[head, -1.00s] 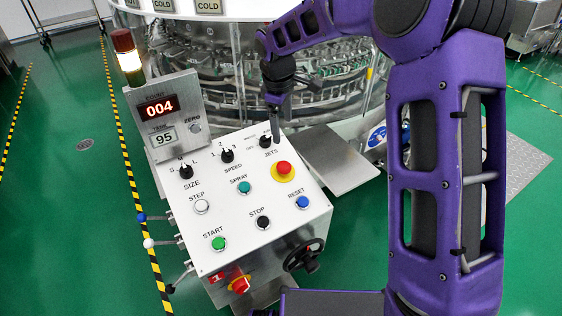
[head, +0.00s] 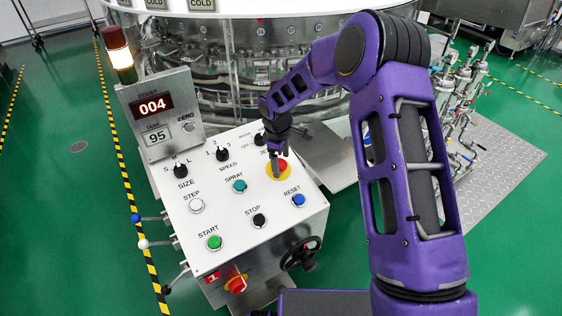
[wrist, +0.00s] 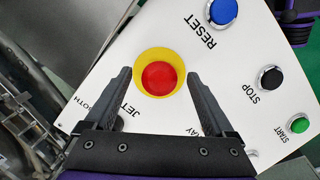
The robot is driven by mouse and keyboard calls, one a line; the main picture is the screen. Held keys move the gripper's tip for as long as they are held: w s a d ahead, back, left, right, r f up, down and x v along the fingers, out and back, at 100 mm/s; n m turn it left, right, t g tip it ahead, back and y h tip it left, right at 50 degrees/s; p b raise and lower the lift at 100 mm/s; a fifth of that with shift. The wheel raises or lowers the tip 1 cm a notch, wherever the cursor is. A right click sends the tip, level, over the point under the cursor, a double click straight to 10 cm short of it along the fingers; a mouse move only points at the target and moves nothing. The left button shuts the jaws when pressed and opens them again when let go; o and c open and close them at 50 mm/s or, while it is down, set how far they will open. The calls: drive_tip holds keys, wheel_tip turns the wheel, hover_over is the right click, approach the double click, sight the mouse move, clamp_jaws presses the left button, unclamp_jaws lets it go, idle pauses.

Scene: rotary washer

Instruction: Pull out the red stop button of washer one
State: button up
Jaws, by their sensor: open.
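The red stop button (head: 282,165) is a round mushroom cap on a yellow ring, at the upper right of the white slanted control panel (head: 222,225). The red button also shows in the wrist view (wrist: 159,78), within its yellow ring (wrist: 159,55). My gripper (head: 278,162) is open, pointing down over the button. In the wrist view its two dark fingers (wrist: 158,75) lie on either side of the red cap, with gaps to it. I cannot tell whether the fingertips have reached the cap's height. The fingers partly hide the button in the head view.
The panel has a blue RESET button (head: 298,200), a black STOP button (head: 259,221), a green START button (head: 214,243) and several black knobs. A red switch (head: 236,285) is on the panel box's front beside a "1" label. The display housing (head: 160,118) rises behind at left.

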drive_tip(key=shift+f, duration=0.15)
clamp_jaws()
idle(0.4)
